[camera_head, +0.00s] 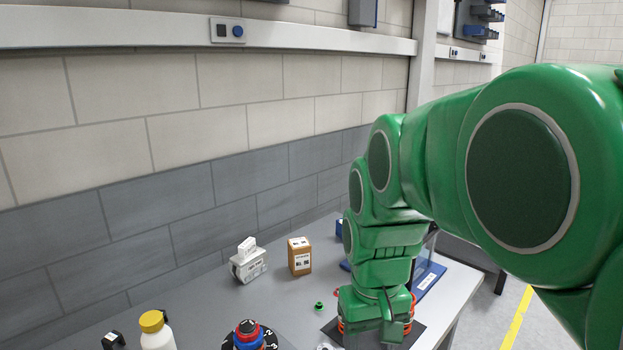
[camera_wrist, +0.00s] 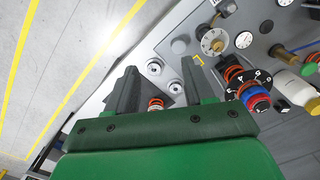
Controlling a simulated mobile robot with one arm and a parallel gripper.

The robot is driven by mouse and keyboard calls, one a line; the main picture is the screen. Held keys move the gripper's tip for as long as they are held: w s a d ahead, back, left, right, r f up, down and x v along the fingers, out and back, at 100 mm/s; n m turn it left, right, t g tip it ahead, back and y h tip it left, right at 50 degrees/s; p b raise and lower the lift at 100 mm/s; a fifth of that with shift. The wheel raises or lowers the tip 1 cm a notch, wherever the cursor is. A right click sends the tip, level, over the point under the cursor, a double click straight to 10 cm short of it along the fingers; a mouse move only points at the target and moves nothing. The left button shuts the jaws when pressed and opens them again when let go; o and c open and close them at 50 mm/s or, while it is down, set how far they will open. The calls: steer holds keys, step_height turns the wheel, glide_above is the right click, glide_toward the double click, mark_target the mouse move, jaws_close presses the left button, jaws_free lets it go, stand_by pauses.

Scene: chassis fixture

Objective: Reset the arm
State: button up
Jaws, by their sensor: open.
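My green arm reaches over the table from the right in the head view and bends down to it. My gripper (camera_wrist: 162,82) shows in the wrist view with its two dark fingers spread apart and nothing held between them. Beyond and between the fingers lies an orange-and-white coil (camera_wrist: 156,103), partly hidden by the gripper body; I cannot tell how far it is from the fingers. In the head view the fingertips are not clear, and orange rings show around the low end of my arm.
The table (camera_head: 215,300) bears a white device (camera_head: 248,262), a brown box (camera_head: 299,256), a yellow-capped bottle (camera_head: 156,330), a stack of coloured rings (camera_head: 249,336) and a small green part (camera_head: 319,306). A blue tray (camera_head: 428,279) lies behind my arm. A brick wall (camera_head: 170,135) runs along the back.

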steer(key=s+d+f+m, duration=0.1)
steer(key=s+d+f, duration=0.1)
steer(key=s, duration=0.5)
steer(key=s+d+f+m+g, duration=0.1)
steer(key=s+d+f, duration=0.2)
steer(key=s, duration=0.5)
steer(key=shift+s+d+f, duration=0.2)
steer(key=shift+s+d, duration=0.05)
steer(key=shift+d, duration=0.2)
